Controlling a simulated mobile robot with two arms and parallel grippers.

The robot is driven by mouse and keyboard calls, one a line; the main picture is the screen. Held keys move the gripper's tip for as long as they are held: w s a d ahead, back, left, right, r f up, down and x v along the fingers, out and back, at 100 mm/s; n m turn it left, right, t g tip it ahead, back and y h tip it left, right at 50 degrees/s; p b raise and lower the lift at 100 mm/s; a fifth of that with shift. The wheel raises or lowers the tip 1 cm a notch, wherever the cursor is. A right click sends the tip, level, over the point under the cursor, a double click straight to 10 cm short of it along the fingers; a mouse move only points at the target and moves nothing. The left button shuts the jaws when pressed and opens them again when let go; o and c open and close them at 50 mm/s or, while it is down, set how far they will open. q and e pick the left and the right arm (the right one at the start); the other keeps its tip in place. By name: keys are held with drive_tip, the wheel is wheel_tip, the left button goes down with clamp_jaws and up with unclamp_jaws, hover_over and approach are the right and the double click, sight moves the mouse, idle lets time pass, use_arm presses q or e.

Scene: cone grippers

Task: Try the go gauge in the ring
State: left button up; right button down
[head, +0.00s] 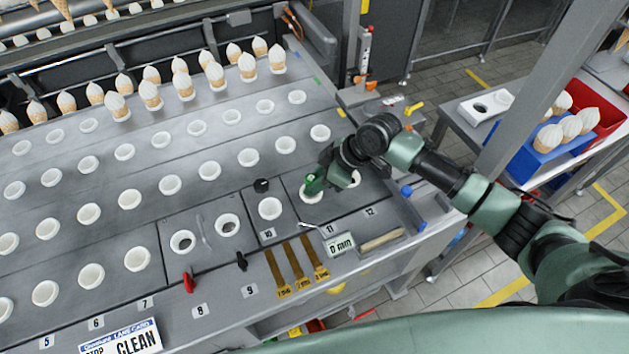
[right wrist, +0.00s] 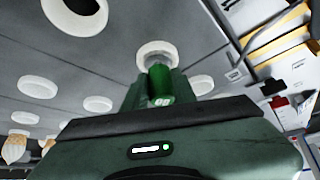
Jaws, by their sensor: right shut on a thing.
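My right gripper (head: 335,178) is shut on the green go gauge (head: 314,185), a green-handled piece with pale lettering on its end. The gauge is at the white ring (head: 306,197) above label 11 on the lane plate. In the right wrist view the green gauge (right wrist: 160,84) points at the white ring (right wrist: 146,50), and its grey end overlaps the ring opening. I cannot tell how deep the end sits in the ring. The gripper and gauge hide part of the ring in the head view. My left gripper is not in view.
Rows of white rings fill the plate, with filled cones (head: 183,85) at the back. Brass gauges (head: 302,262), a small display (head: 339,245) and a tan-handled tool (head: 382,240) lie at the front. A "CLEAN" card (head: 137,341) lies front left. A side table holds a blue bin (head: 543,155).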

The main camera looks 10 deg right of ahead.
drive_tip(key=shift+r+n+g+b, duration=0.1)
drive_tip(key=shift+n+g+b, duration=0.2)
drive_tip(key=shift+n, duration=0.3)
idle(0.4)
drive_tip(key=shift+r+p, duration=2.4)
drive_tip(key=shift+r, duration=0.35)
drive_tip(key=shift+r+p, duration=0.9)
drive_tip(key=shift+r, duration=0.4)
